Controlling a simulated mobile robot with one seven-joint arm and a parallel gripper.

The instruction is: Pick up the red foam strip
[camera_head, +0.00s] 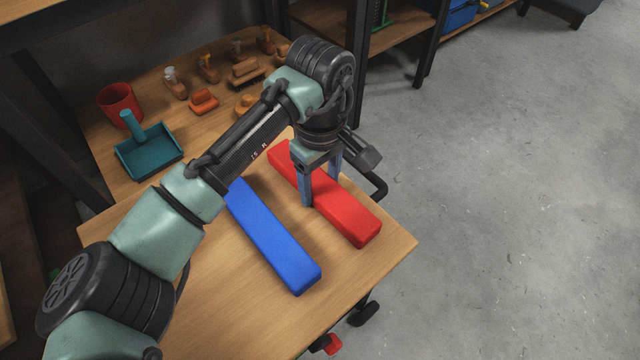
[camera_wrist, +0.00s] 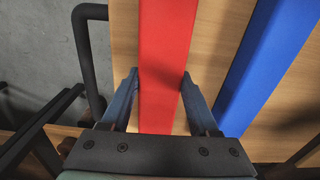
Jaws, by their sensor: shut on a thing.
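The red foam strip (camera_head: 350,213) is a long bar lying near the right edge of the wooden table. My gripper (camera_head: 322,190) points down over its middle, one finger on each long side. In the wrist view the red foam strip (camera_wrist: 166,45) runs between the two fingertips of my gripper (camera_wrist: 161,77), which are against its sides. My gripper is shut on it. The strip appears to rest on the table; I see no clear gap beneath it.
A blue foam strip (camera_head: 275,240) lies to the left, roughly parallel. Behind stand a teal dustpan (camera_head: 150,155), a red cup (camera_head: 119,102) and several small wooden pieces. A dark bent handle (camera_head: 377,184) sticks out at the table's right edge. Open floor lies beyond.

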